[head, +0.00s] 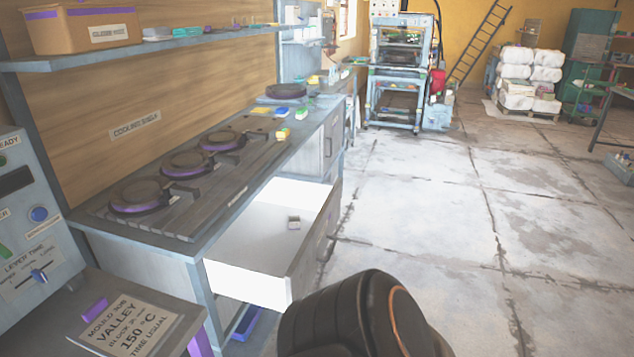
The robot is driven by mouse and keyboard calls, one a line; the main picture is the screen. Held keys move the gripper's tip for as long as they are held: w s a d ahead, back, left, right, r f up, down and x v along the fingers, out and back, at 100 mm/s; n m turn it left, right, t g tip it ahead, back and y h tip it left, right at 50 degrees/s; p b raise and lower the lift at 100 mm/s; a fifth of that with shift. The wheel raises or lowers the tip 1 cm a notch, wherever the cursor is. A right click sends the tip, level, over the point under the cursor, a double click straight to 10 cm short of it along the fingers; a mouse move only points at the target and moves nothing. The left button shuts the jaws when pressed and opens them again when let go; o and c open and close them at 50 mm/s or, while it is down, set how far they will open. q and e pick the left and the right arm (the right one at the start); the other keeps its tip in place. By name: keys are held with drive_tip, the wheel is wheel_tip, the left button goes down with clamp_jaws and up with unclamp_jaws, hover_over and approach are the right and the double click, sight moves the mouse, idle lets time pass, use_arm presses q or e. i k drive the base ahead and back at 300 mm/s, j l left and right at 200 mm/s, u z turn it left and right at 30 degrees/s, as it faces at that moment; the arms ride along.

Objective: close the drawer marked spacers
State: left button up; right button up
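A white drawer (245,278) stands pulled out from the grey workbench (150,255), below its worktop. The drawer is mostly empty, with one small pale block (294,222) inside. Its front panel (316,240) faces right, away from me, and I cannot read any marking on it. Another grey front (330,145) farther along the bench looks shut. A dark rounded part of my own arm fills the bottom middle, close to the drawer's near corner in the picture. Neither of my grippers shows.
The worktop holds several round dark moulds (140,194) and small coloured blocks (283,134). A control panel (35,225) and a sign reading VALLEY (128,326) are at left. The concrete floor (430,220) to the right is clear. A press (398,75) stands at the back.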

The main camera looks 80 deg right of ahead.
sight(258, 260)
drive_tip(key=z, duration=1.55)
drive_tip(key=i+z, duration=0.1)
drive_tip(key=z, duration=0.3)
drive_tip(key=i+z, duration=0.1)
drive_tip(key=z, duration=0.3)
drive_tip(key=i+j+z, duration=0.1)
drive_tip(key=z, duration=0.3)
drive_tip(key=i+u, duration=0.15)
drive_tip(key=k+l, duration=0.05)
